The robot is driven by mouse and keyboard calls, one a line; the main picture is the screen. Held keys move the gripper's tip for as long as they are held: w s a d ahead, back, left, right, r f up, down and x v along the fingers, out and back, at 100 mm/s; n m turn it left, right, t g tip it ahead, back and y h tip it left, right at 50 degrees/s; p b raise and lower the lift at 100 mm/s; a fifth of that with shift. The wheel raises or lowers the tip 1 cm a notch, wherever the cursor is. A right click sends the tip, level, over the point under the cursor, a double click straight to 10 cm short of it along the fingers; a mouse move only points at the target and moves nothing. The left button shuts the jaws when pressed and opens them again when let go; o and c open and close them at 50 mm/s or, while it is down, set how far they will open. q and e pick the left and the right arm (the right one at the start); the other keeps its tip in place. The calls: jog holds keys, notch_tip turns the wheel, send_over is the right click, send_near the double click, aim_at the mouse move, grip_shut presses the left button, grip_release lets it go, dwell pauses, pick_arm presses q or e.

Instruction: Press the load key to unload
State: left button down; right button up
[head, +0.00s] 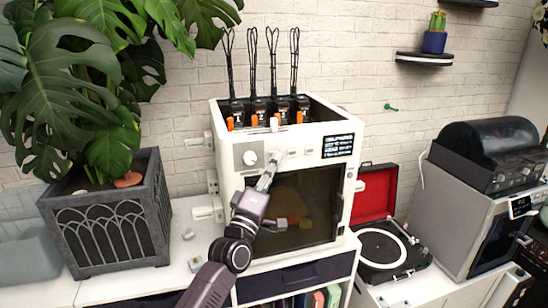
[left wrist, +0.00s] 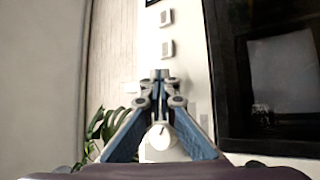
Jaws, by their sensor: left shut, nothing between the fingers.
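A white printer-like machine (head: 230,185) stands on the cabinet, with a dark window (head: 300,205) in its front. Its upper front strip has a round knob (head: 249,157) and small pale keys, including one key (head: 292,151) and another key (head: 309,150) right of the knob. No lettering on the keys is readable. My left gripper (head: 273,160) is shut and empty, its tips at the strip between the knob and those keys. In the left wrist view the tips (left wrist: 160,74) lie between the knob (left wrist: 160,137) and the nearer key (left wrist: 167,48). Contact cannot be told; the tips may hide another key.
A black label panel (head: 338,146) is right of the keys. Several black spool-like units with tall wire loops (head: 273,62) stand on top. A planter (head: 108,215) with large leaves is at left. A record player (head: 385,250) and a grey appliance (head: 462,210) are at right.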

pick_arm(q)
jog(key=shift+s, duration=0.1)
jog(key=shift+s+d+r+p, duration=0.1)
jog(key=shift+s+p, duration=0.2)
jog(key=shift+p, duration=0.15)
jog(key=shift+s+d, duration=0.1)
jog(key=shift+s, duration=0.3)
jog(key=s+p, duration=0.1)
jog(key=s+d+p, duration=0.1)
jog(key=s, duration=0.1)
jog(key=s+p, duration=0.1)
jog(key=shift+s+d+p, duration=0.25)
jog(key=shift+s+p, duration=0.1)
dwell(0.5)
